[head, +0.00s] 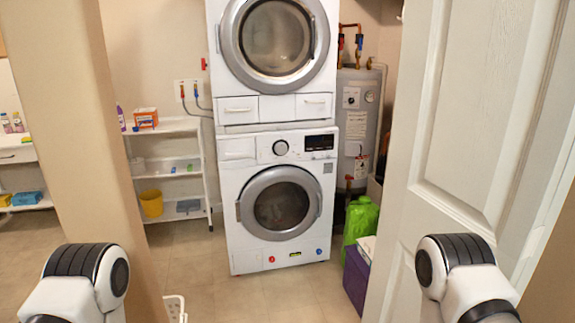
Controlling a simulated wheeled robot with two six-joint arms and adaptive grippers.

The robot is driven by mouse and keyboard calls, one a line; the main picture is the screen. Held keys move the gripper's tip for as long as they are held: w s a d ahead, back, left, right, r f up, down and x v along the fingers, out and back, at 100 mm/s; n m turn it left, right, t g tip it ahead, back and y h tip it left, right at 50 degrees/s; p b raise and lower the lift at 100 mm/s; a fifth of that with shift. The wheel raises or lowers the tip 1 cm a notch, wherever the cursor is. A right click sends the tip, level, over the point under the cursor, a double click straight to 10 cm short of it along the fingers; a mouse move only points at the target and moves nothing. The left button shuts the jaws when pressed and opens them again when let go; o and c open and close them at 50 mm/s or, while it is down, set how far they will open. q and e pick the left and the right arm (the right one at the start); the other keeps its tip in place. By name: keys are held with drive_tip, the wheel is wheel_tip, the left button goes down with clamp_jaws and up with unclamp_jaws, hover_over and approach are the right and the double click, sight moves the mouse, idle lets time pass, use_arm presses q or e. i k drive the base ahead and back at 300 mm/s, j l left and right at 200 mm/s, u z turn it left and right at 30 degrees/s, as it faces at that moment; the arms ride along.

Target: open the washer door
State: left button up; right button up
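The washer (235,238) is the lower white machine of a stack, straight ahead in the head view, with a dial and a dark display on its top panel. Its round washer door (250,192) has a grey ring around dark glass and looks shut. A handle (238,211) shows at the door ring's left side. A second machine (226,85) with a similar round door sits on top. Parts of my two arms show at the bottom left and bottom right, well short of the washer. Neither gripper is in view.
A white panelled door (460,150) stands open on the right, and a beige wall edge (85,120) is on the left.

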sight(246, 207)
drive_tip(key=i+z, duration=0.1)
drive_tip(key=i, duration=0.4)
drive_tip(key=i+j, duration=0.1)
drive_tip(key=i, duration=0.45)
drive_tip(key=i+z, duration=0.15)
drive_tip(key=i, duration=0.35)
drive_tip(key=i+j, duration=0.2)
drive_tip(key=i, duration=0.35)
drive_tip(key=i+j+z, duration=0.15)
drive_tip(key=i, duration=0.35)
drive_tip(key=i+j+z, duration=0.1)
drive_tip(key=i, duration=0.4)
drive_tip(key=i+j+z, duration=0.1)
drive_tip(key=z, duration=0.35)
drive_tip(key=i+j+z, duration=0.2)
drive_tip(key=z, duration=0.2)
